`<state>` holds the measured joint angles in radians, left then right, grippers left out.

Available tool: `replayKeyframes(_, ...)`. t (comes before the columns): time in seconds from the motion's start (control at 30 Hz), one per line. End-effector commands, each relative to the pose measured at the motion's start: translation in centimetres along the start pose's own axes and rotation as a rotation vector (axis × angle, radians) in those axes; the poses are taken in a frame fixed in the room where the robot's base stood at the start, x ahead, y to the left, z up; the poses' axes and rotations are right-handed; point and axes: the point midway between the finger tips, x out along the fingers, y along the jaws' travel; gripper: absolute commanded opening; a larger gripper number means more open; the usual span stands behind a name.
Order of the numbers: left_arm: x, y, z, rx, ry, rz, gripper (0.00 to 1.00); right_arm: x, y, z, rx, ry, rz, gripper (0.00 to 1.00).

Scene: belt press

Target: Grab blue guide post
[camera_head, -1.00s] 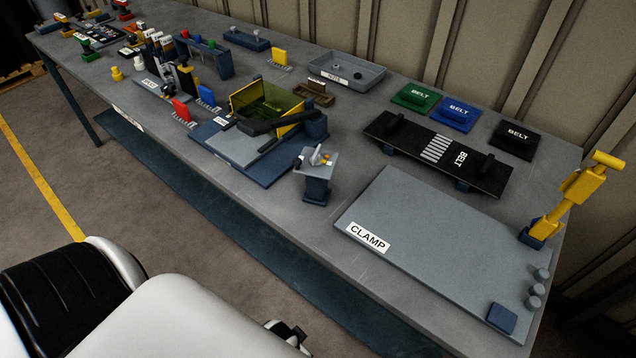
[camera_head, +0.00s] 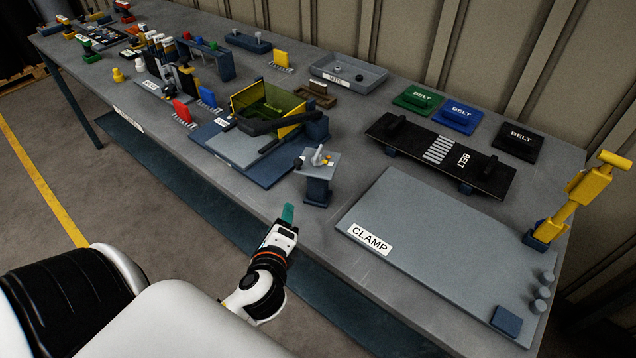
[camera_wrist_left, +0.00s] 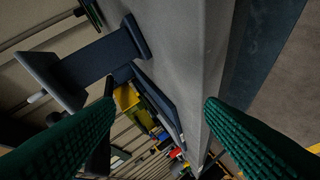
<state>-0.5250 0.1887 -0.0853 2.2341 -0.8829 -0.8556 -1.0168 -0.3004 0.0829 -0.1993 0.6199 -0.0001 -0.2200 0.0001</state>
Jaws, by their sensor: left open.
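A small upright blue block (camera_head: 207,96), which looks like the blue guide post, stands on the table beside a similar red block (camera_head: 181,111), behind the press plate's left side. My left gripper (camera_head: 287,213) is at the table's front edge, in front of the small dark blue pedestal (camera_head: 317,190), well to the right of the blue block and apart from it. In the left wrist view its two green ribbed fingers (camera_wrist_left: 158,102) are spread with nothing between them. The blue block cannot be made out clearly there. My right gripper is not in view.
The press with a yellow guard (camera_head: 245,98) and black handle stands between my gripper and the blue block. The pedestal, with small metal parts on top, also looms in the left wrist view (camera_wrist_left: 85,65). A grey clamp plate (camera_head: 430,255) lies to the right. Open floor borders the table's front edge.

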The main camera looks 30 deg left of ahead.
Motion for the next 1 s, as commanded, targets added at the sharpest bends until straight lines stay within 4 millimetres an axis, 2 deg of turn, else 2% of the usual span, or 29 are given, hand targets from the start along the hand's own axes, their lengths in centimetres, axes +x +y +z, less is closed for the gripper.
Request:
replayKeyframes(0.1,1.0,2.5,0.0,0.447,0.061,0.193,0.64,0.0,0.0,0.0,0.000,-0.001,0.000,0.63)
replayKeyframes(0.2,1.2,3.9,0.8,0.773,0.111,0.316,0.64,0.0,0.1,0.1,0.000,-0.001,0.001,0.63)
replayKeyframes(0.33,1.3,4.8,1.7,1.016,0.151,0.401,0.64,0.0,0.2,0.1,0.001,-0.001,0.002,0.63)
replayKeyframes(0.47,2.3,5.7,2.0,1.076,0.164,0.422,0.64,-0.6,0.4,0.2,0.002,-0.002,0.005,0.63)
replayKeyframes(0.7,6.1,7.4,2.3,1.070,0.162,0.420,0.64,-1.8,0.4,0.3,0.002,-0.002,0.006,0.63)
replayKeyframes(1.0,8.4,8.5,2.7,1.067,0.161,0.418,0.64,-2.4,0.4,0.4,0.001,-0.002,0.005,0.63)
